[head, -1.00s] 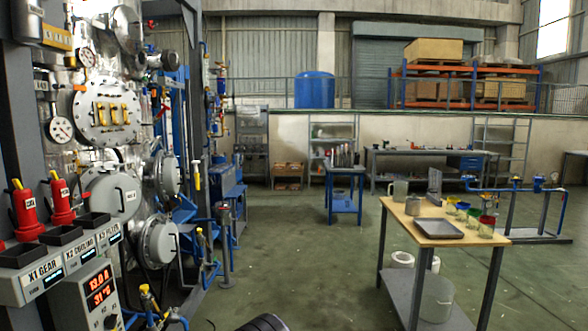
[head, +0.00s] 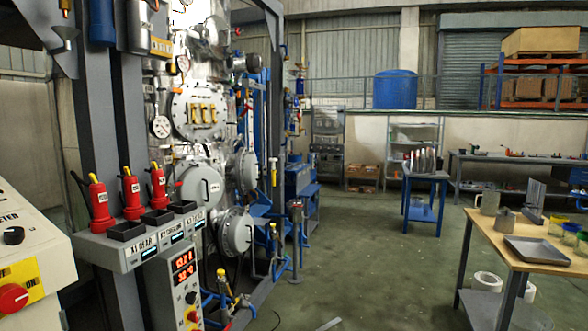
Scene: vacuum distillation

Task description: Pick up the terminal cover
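I cannot make out a terminal cover for certain in the head view. Neither of my grippers shows. On the wooden-topped table (head: 487,238) at the right are a shallow grey tray (head: 538,251), a grey pot (head: 505,220), a grey jug (head: 489,202) and an upright grey piece (head: 534,200). Three red devices with yellow tops, one of them the middle one (head: 131,195), stand on a grey labelled panel (head: 122,252) at the left, with black open boxes (head: 127,231) in front.
A metal column with round hatches (head: 197,108) stands behind the panel. A white control box (head: 32,262) with a red knob is at the far left. A blue table (head: 424,212) stands further back.

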